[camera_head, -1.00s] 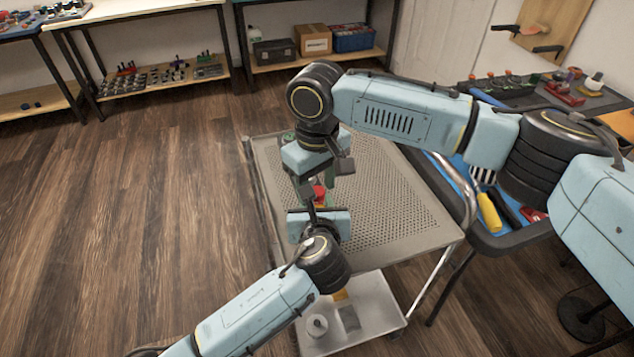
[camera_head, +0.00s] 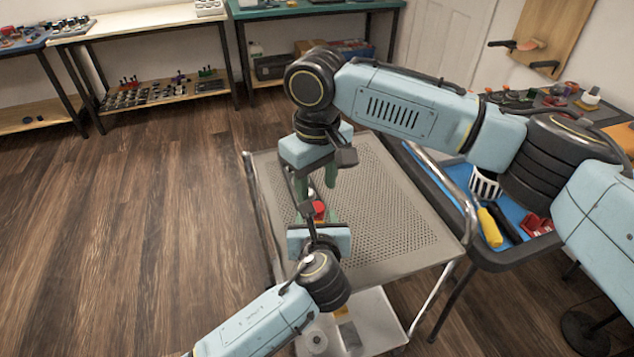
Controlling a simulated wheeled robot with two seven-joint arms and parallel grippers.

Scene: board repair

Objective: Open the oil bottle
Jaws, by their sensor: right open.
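A small red part (camera_head: 318,209), which looks like the cap of the oil bottle, shows between my two grippers over the left side of the perforated metal cart top (camera_head: 395,200). The bottle's body is mostly hidden behind my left gripper. My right gripper (camera_head: 316,188) points down just above and behind the red part, with its green fingers apart and nothing held between them. My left gripper (camera_head: 318,226) is at the near side of the red part. Its fingers are largely hidden by its own body, so its grip cannot be made out.
The rest of the cart top is clear. A lower shelf (camera_head: 375,318) holds a few small items. To the right stands a table with a blue tray (camera_head: 510,211), a yellow-handled tool (camera_head: 490,227) and a striped white cup (camera_head: 484,185). Workbenches line the back wall.

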